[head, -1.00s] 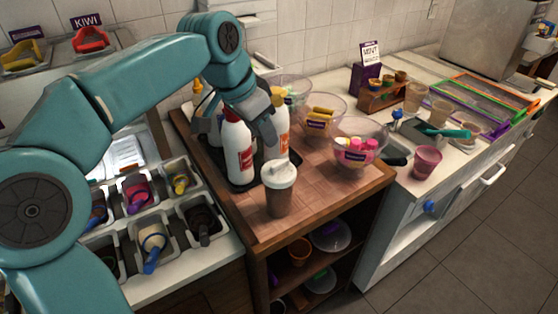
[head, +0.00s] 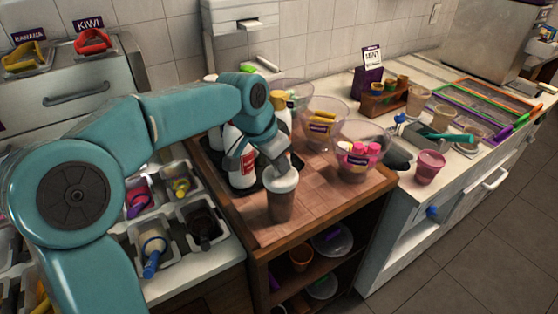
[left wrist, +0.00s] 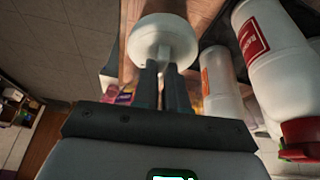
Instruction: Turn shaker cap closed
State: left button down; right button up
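The shaker (head: 281,206) is a brown, see-through cup with a white cap (head: 284,183), upright near the front of the wooden cart top. My left gripper (head: 281,164) is directly above it, with its fingertips at the small spout on the cap. In the left wrist view the two fingers (left wrist: 162,68) are close together, with the spout between their tips, and the white cap (left wrist: 163,28) fills the area just beyond. The fingers hide part of the spout. Which way the cap is turned cannot be told. My right gripper is not in view.
White bottles with red labels (head: 242,172) stand in a dark tray just behind the shaker. A clear bowl with pink cups (head: 362,150) sits to the right. Topping bins (head: 155,240) lie to the left. The cart's front edge is close by.

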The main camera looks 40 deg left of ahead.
pick_arm(q)
jog(key=shift+r+m+p, duration=0.1)
jog(key=shift+m+p, duration=0.25)
jog(key=shift+m, duration=0.25)
jog(key=shift+m+h, duration=0.4)
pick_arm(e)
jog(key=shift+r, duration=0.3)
pick_arm(q)
jog(key=c, duration=1.2)
grip_release()
jog(key=shift+o, duration=0.2)
jog(key=p+v, duration=0.1)
jog(key=v, duration=1.5)
jog(key=shift+r, duration=0.15)
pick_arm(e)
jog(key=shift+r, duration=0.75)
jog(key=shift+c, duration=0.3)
